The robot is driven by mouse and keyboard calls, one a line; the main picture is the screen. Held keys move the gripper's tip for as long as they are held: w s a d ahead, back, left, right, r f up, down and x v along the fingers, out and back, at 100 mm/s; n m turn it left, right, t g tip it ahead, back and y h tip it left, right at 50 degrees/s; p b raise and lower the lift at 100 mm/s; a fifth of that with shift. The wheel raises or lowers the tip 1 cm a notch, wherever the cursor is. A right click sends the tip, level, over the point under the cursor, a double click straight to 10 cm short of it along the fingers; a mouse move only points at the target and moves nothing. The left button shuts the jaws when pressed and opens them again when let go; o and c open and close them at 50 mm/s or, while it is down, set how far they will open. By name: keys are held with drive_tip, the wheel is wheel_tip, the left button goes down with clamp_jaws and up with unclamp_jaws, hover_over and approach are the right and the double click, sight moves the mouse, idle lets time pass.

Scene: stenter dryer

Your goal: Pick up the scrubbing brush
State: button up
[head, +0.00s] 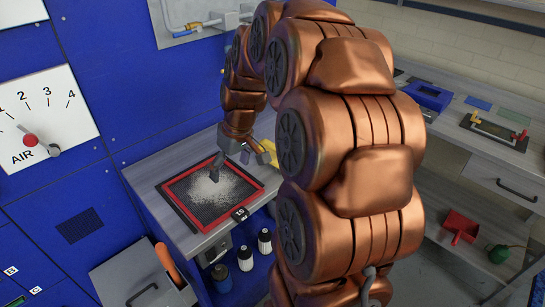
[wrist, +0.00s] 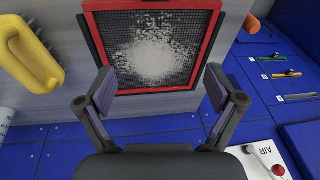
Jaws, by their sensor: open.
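The scrubbing brush (wrist: 30,52), with a yellow looped handle, lies on the grey worktop at the left of the wrist view. In the head view a yellow part of it (head: 268,151) shows beside my gripper, and the rest is hidden behind my arm. My gripper (wrist: 160,88) is open and empty. It is over the near part of the red-framed mesh screen (wrist: 152,90), apart from the brush, which is off to its left in the wrist view. The gripper also shows above the screen in the head view (head: 238,166).
White lint (head: 222,186) lies on the screen's mesh. A blue panel with an AIR dial (head: 45,115) stands at the left. An open drawer (head: 140,280) holds an orange-handled tool (head: 167,262). Bottles (head: 265,241) stand below the worktop. A red dustpan (head: 460,227) is at right.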

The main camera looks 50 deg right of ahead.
drive_tip(key=w+d+f+t, duration=0.1)
drive_tip(key=w+d, duration=0.2)
drive_tip(key=d, duration=0.6)
drive_tip(key=t+h, duration=0.1)
approach(271, 151)
drive_tip(key=shift+s+a+f+m, duration=0.2)
drive_tip(key=shift+a+f+m, duration=0.15)
drive_tip(key=shift+a, duration=0.3)
drive_tip(key=shift+w+d+f, duration=0.1)
drive_tip(key=shift+f, duration=0.05)
drive_tip(key=shift+x, duration=1.1)
drive_tip(key=shift+p+x, duration=1.35)
drive_tip(key=shift+x, duration=1.25)
drive_tip(key=shift+c, duration=0.5)
drive_tip(key=c, duration=1.2)
